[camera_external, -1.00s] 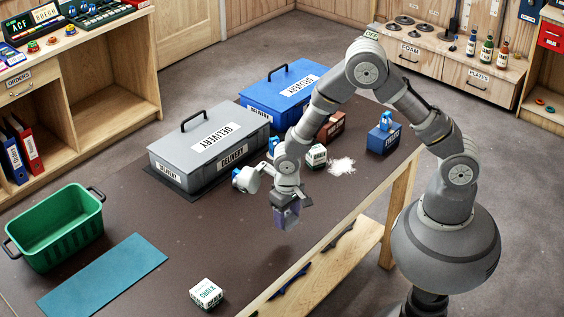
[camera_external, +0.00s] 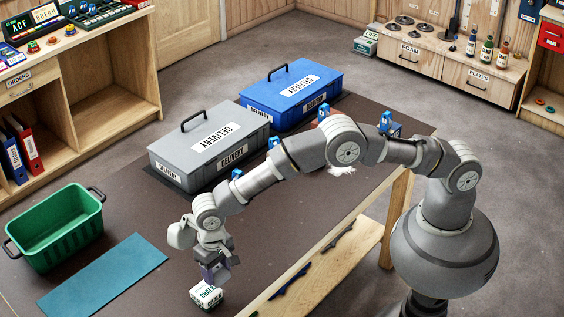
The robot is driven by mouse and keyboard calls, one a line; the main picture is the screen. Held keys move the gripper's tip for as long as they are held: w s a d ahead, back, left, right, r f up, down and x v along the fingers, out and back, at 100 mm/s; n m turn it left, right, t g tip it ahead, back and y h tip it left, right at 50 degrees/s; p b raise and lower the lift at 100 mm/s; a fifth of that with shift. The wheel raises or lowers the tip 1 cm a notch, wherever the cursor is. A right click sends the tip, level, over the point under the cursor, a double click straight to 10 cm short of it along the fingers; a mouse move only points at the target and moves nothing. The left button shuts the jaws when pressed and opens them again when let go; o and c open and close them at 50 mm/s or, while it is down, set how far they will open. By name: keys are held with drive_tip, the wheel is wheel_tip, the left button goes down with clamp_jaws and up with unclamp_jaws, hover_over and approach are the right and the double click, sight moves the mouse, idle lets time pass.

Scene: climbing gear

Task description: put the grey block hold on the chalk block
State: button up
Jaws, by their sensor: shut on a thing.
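My gripper (camera_external: 217,272) is at the lower middle of the table, pointing down, shut on a small purplish-grey piece, which I take to be the grey block hold (camera_external: 216,274). The jaws cover much of the piece. The chalk block (camera_external: 206,296), a white box with dark green lettering, is on the table directly below the gripper. The held piece appears at or just above the chalk block's top; I cannot tell whether they touch.
A teal mat (camera_external: 105,277) and a green crate (camera_external: 58,232) lie to the left. A grey delivery box (camera_external: 205,150) and a blue delivery box (camera_external: 290,95) stand behind. Small blue-topped items behind my arm are partly hidden. The table between mat and gripper is clear.

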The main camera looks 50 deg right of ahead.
sight(205, 290)
drive_tip(key=shift+w+a+f, duration=0.15)
drive_tip(key=shift+w+a, duration=1.05)
drive_tip(key=shift+a, duration=0.3)
drive_tip(key=shift+f+b, duration=1)
drive_tip(key=shift+f, duration=0.7)
drive_tip(key=shift+f, duration=0.2)
drive_tip(key=o, duration=1.1)
drive_tip(key=shift+c, duration=0.2)
drive_tip(key=shift+r, duration=0.1)
